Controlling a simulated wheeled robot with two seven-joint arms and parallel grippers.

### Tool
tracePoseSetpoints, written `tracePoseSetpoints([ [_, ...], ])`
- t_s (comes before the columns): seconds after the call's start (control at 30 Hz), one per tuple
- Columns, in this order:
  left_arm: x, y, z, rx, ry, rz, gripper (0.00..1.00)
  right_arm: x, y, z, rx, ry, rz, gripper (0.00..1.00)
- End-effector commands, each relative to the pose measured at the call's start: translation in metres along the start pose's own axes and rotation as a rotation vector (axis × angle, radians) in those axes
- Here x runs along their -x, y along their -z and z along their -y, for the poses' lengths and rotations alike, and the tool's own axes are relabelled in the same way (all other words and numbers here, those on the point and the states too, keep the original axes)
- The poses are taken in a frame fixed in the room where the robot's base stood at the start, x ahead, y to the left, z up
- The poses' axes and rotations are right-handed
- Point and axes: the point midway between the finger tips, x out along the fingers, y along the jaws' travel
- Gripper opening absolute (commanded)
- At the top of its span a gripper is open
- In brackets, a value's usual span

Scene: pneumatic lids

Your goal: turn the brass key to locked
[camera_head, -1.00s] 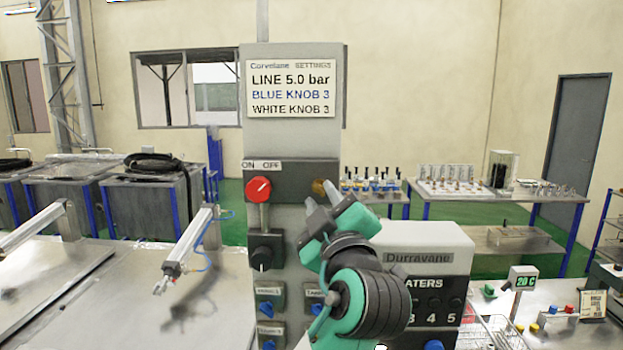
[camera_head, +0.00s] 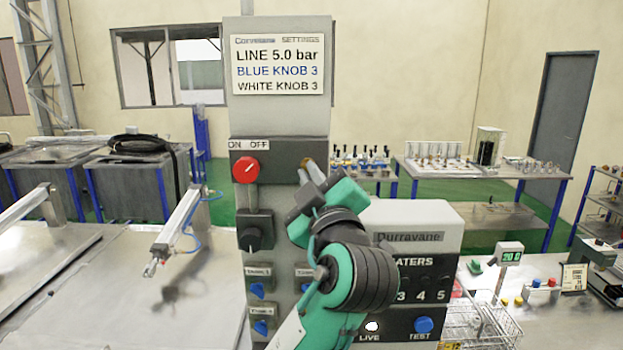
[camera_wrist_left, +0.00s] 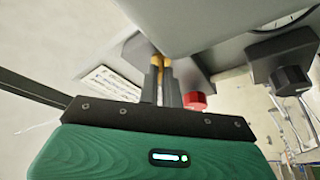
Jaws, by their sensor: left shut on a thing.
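The brass key (camera_head: 306,163) sits on the dark switch plate of the grey control column, right of the red knob (camera_head: 245,170). Most of the key is hidden behind my fingers in the head view. My left gripper (camera_head: 308,171) reaches up to it from the lower right. In the left wrist view, the two dark fingers (camera_wrist_left: 164,76) are close together, shut on the brass key (camera_wrist_left: 157,61). The key's angle and any markings around it cannot be made out. My right gripper is not in view.
A black knob (camera_head: 255,233) and several blue knobs sit lower on the column. The red knob is close beside my fingers in the left wrist view (camera_wrist_left: 195,101). A settings sign (camera_head: 278,65) is above. The Durravane heater box (camera_head: 405,237) stands right of my arm.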

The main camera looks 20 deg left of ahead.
Motion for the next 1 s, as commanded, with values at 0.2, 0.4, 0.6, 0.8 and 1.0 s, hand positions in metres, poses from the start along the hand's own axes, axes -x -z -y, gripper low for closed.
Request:
tracePoseSetpoints([
  [0.2,0.002,-0.003,0.004,-0.077,-0.034,0.001,0.0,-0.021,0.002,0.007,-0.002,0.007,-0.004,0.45],
  [0.4,0.001,-0.003,0.006,-0.22,-0.093,-0.001,0.0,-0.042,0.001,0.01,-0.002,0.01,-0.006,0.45],
  [0.6,0.0,0.0,0.005,-0.394,-0.166,-0.001,0.0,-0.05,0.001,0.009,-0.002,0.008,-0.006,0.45],
  [0.8,-0.001,0.003,0.005,-0.572,-0.239,-0.001,0.0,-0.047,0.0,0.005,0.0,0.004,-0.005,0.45],
  [1.0,-0.002,0.005,0.005,-0.749,-0.311,-0.001,0.0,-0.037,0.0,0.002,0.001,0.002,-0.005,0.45],
])
